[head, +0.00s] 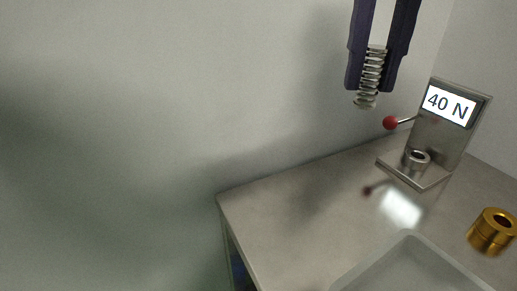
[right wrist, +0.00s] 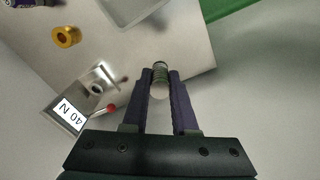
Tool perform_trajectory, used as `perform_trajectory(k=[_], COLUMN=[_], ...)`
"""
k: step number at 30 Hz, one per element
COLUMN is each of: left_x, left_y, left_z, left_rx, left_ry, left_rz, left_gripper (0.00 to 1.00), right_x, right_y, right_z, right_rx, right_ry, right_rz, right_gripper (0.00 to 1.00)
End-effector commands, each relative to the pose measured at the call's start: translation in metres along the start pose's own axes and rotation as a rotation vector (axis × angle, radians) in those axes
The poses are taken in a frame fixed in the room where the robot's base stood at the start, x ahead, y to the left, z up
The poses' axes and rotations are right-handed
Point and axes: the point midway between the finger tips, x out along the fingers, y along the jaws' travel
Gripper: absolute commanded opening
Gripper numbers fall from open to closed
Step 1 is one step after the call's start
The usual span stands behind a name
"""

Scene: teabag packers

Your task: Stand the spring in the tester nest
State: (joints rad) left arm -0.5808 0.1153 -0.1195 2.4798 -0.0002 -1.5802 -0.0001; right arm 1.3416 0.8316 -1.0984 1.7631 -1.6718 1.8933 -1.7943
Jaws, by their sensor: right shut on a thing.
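My right gripper (head: 376,82) is shut on a metal coil spring (head: 367,99) and holds it upright in the air, above and to the left of the tester in the head view. The spring also shows between the fingertips in the right wrist view (right wrist: 160,70). The tester (head: 438,135) stands at the back of the table, with a "40 N" display and a lever with a red knob (head: 390,123). Its nest (head: 416,158) is a small metal ring cup on the base plate and looks empty. My left gripper is not in the head view.
A brass ring-shaped piece (head: 491,234) stands on the table (head: 290,200) at the right. A pale tray (head: 408,243) lies at the front. A wall rises behind the table. The table's left part is clear.

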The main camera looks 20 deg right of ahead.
Motion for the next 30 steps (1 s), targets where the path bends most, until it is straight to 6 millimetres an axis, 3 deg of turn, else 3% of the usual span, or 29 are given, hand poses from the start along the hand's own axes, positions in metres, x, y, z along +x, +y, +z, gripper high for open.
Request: perform_trajectory(k=[5, 16, 26, 30], left_x=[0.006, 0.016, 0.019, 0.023], left_y=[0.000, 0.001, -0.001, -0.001], left_z=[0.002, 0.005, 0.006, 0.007], left_rx=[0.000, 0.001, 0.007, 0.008], left_ry=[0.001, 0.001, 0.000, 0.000], left_rz=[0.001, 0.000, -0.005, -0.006], left_gripper=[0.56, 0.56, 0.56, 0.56], right_x=[0.032, 0.136, 0.169, 0.192], right_y=[0.001, 0.001, 0.001, 0.000], right_z=[0.001, 0.001, 0.001, 0.001], right_rx=[0.003, 0.003, 0.003, 0.003], right_ry=[-0.005, -0.005, -0.003, -0.004], right_rz=[0.004, 0.003, 0.002, 0.001], right_gripper=[0.00, 0.00, 0.00, 0.00])
